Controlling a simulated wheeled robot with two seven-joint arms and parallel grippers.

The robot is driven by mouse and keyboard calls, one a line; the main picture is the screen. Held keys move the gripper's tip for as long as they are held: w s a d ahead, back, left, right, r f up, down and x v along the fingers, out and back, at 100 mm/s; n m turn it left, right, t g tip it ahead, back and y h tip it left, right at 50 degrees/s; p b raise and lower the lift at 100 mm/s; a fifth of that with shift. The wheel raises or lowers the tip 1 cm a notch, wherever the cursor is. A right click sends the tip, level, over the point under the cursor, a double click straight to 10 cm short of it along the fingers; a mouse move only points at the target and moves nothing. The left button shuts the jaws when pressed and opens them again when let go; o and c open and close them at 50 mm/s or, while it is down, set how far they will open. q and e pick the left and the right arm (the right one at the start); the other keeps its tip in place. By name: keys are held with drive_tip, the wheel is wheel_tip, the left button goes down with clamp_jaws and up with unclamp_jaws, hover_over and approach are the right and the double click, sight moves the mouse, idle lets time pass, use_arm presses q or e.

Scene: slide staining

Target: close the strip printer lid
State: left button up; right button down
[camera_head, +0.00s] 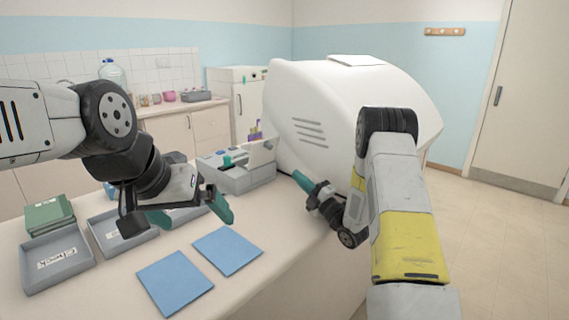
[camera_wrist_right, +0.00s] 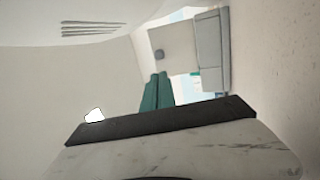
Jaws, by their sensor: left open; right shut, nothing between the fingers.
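The strip printer (camera_head: 240,178) is a grey box at the back of the bench. Its lid (camera_head: 262,152) stands raised at the printer's right side. My right gripper (camera_head: 299,178) has teal fingertips pressed together, holds nothing, and is to the right of the lid, apart from it in the head view. In the right wrist view the shut fingers (camera_wrist_right: 156,92) point toward a grey panel (camera_wrist_right: 173,48), which seems to be the lid, beside a grey body (camera_wrist_right: 211,52). My left gripper (camera_head: 192,210) is open and empty over the trays, in front of the printer.
A large white rounded machine (camera_head: 310,100) stands close behind my right gripper. Grey labelled trays (camera_head: 80,274) and green boxes (camera_head: 48,216) are at the left. Two blue mats (camera_head: 176,282) lie at the front of the bench. The bench's right edge runs below my right arm.

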sight(270, 148)
drive_tip(key=x, duration=1.3)
drive_tip(key=shift+w+a+r, duration=0.1)
drive_tip(key=shift+w+a, duration=0.05)
drive_tip(key=shift+r, duration=0.1)
